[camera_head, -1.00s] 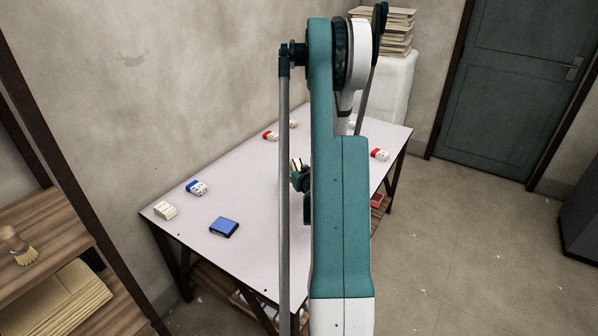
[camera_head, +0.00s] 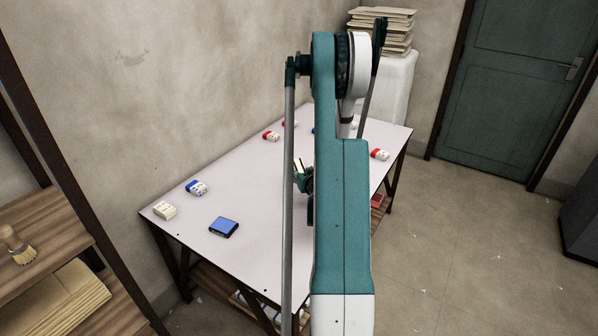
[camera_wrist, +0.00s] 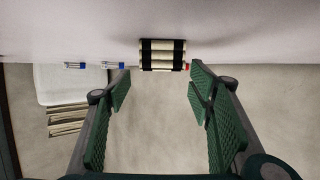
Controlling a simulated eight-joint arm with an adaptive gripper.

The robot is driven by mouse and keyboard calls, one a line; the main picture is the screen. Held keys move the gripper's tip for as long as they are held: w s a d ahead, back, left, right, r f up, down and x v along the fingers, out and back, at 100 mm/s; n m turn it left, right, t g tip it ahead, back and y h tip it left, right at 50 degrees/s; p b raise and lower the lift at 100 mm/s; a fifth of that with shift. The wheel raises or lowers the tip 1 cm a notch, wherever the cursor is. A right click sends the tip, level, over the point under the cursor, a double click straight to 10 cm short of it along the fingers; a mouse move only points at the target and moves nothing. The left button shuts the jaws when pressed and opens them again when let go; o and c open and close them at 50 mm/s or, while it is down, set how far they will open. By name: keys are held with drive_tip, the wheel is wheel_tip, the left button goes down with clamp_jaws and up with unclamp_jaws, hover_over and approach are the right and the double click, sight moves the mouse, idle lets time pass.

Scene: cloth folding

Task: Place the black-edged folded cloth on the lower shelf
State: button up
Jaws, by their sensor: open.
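In the wrist view, a cream folded cloth with black bands (camera_wrist: 162,56) lies against the pale table surface, centred ahead of my fingers. My gripper (camera_wrist: 160,74) is open, with one green finger on each side of the cloth's line. I cannot tell whether the fingertips reach past its sides; I see no contact. In the head view my gripper (camera_head: 304,180) is mostly hidden behind my arm, above the table, with a small pale and dark patch beside it. A wooden shelf unit stands at the left, with an upper board (camera_head: 40,228) and a lower board (camera_head: 125,312).
The table (camera_head: 255,180) also holds a blue item (camera_head: 224,227), a blue-and-white bundle (camera_head: 197,187), a cream bundle (camera_head: 165,210) and several red-and-white ones. A brush (camera_head: 18,246) lies on the upper board; cream sheets (camera_head: 60,300) are below.

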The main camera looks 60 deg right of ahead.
sight(299, 167)
drive_tip(key=shift+w+d, duration=0.1)
drive_tip(key=shift+d, duration=0.05)
drive_tip(key=shift+b+x, duration=0.9)
drive_tip(key=shift+x, duration=1.75)
drive_tip(key=shift+w+r, duration=0.1)
drive_tip(key=shift+r, duration=0.05)
drive_tip(key=c, duration=1.1)
wheel_tip(299, 167, up, 10)
drive_tip(key=p, duration=0.3)
